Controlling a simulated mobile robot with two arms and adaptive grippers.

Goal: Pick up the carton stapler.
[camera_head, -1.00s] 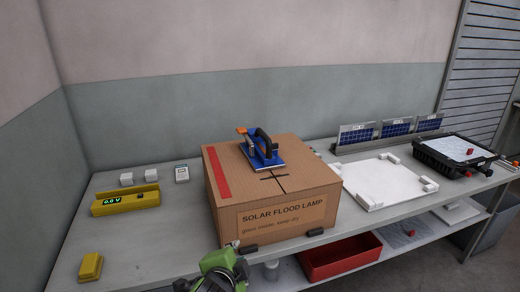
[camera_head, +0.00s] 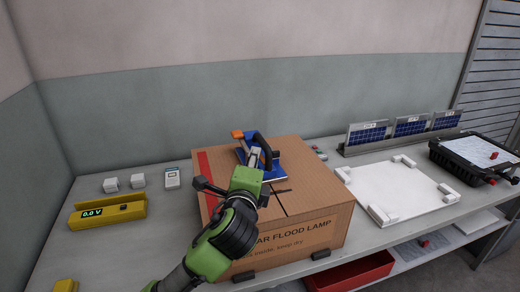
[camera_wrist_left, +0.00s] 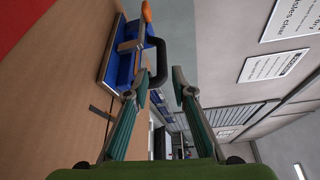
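The carton stapler (camera_head: 277,169) has a blue base, a black loop handle and an orange tip, and it lies on top of the cardboard carton (camera_head: 310,190). It also shows at the upper left of the left wrist view (camera_wrist_left: 124,66). My left gripper (camera_head: 266,160) is over the carton, close in front of the stapler, and hides part of it in the head view. In the left wrist view my left gripper (camera_wrist_left: 160,80) is open and empty, with the black handle just beyond its fingertips. Whether they touch I cannot tell. My right gripper is out of view.
A yellow meter (camera_head: 108,212) and small white boxes (camera_head: 124,183) stand left of the carton on the bench. A white corner-blocked board (camera_head: 400,192), solar panels (camera_head: 411,127) and a black case (camera_head: 478,158) are to the right. A red bin (camera_head: 350,272) sits below.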

